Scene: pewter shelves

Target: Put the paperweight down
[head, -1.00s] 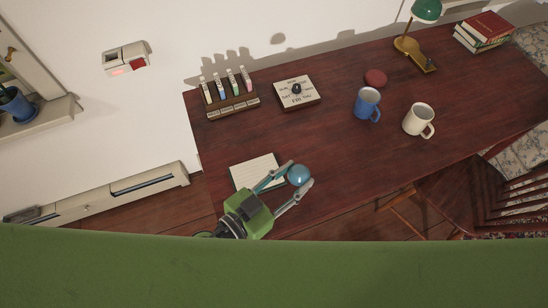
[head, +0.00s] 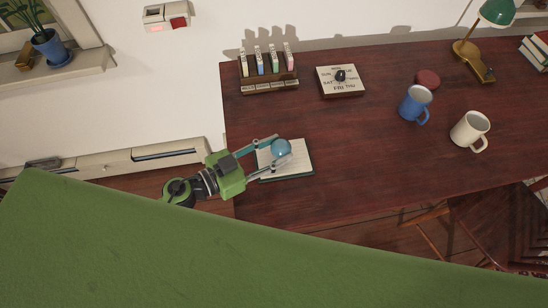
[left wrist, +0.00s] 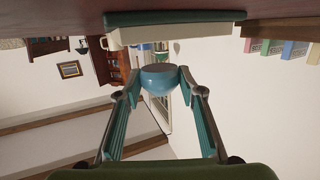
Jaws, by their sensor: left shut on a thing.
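The paperweight (head: 281,148) is a blue dome with a flat base. My left gripper (head: 277,150) is shut on it, one finger on each side. My right gripper is not in view.
The dark red desk (head: 360,150) is bare right of the notebook.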

